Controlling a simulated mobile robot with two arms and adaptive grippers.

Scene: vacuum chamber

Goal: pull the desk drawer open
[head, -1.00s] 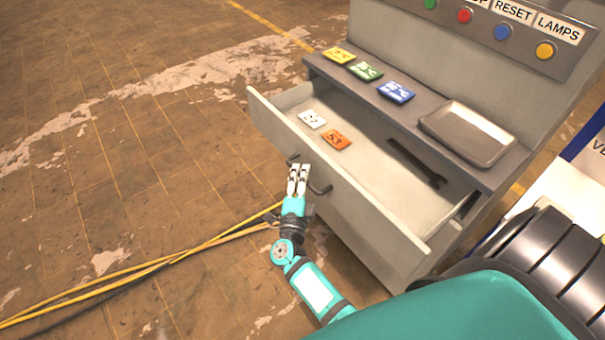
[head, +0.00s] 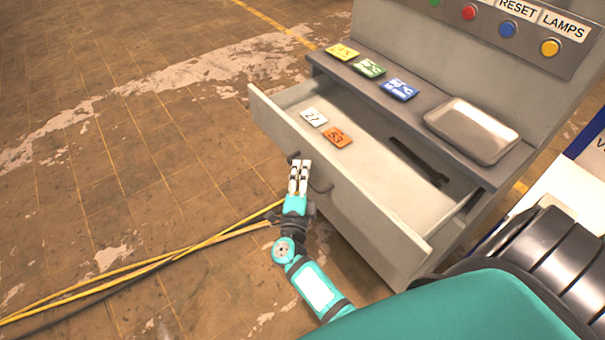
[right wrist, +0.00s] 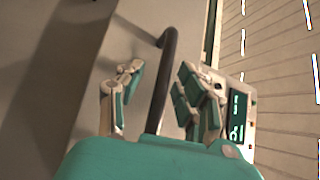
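The grey desk drawer (head: 345,205) stands well open in the head view, its inside visible. A dark bar handle (head: 321,187) is on its front. My right gripper (head: 300,164) is at the handle and hides part of it. In the right wrist view the handle (right wrist: 166,75) runs between the two fingers of this gripper (right wrist: 158,88). The fingers are spread, with visible gaps to the bar on both sides. My left gripper is not in view.
A white card (head: 314,117), an orange card (head: 337,137) and a dark wrench-like tool (head: 418,162) lie in the drawer. Several coloured cards and a metal tray (head: 472,130) are on the ledge above. Yellow cables (head: 150,265) cross the floor, which is otherwise clear on the left.

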